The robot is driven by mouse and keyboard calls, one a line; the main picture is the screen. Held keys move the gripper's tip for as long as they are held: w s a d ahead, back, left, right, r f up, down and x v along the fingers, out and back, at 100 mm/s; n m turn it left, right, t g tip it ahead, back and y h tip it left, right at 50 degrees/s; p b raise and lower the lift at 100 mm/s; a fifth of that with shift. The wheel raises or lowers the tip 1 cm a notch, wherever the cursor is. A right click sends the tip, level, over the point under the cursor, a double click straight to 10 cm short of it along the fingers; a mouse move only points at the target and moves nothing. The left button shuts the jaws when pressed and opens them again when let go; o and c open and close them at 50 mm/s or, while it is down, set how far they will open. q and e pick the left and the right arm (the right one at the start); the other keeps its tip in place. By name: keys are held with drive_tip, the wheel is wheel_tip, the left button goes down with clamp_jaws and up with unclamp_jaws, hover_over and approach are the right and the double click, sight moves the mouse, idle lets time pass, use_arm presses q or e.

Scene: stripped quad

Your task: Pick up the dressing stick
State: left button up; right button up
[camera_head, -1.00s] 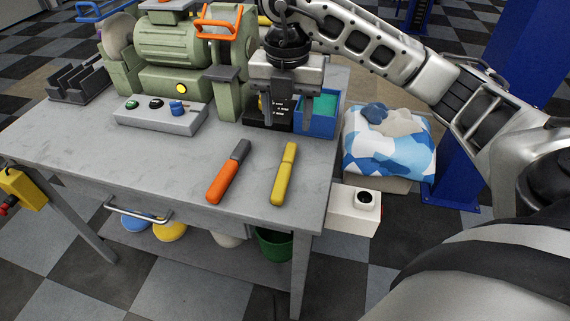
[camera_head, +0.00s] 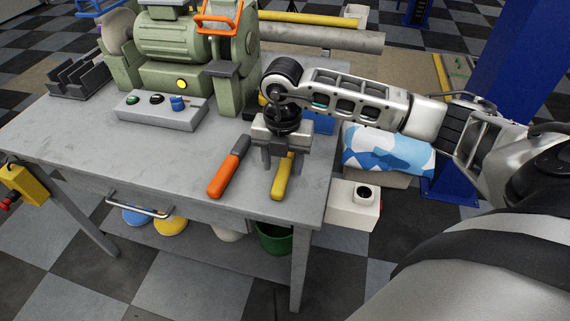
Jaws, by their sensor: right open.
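Two stick-shaped tools lie on the grey workbench (camera_head: 150,165). One is an orange stick with a dark grey end (camera_head: 225,174). The other is a yellow stick (camera_head: 281,184) to its right. I cannot tell from looks alone which is the dressing stick. My right gripper (camera_head: 281,163) is open, pointing down over the far half of the yellow stick, with a finger on each side of it. The gripper hides that far end, and I cannot tell whether the fingers touch it. My left gripper is not in view.
A green bench grinder (camera_head: 170,55) stands at the back, with a grey control box (camera_head: 160,113) before it. A dark slotted rack (camera_head: 80,78) is at the back left. A blue bin (camera_head: 322,124) is partly hidden behind my arm. The bench's left front is clear.

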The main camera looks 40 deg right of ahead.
drive_tip(key=shift+a+f, duration=0.1)
drive_tip(key=shift+f, duration=1.35)
drive_tip(key=c, duration=1.1)
drive_tip(key=shift+r, duration=0.15)
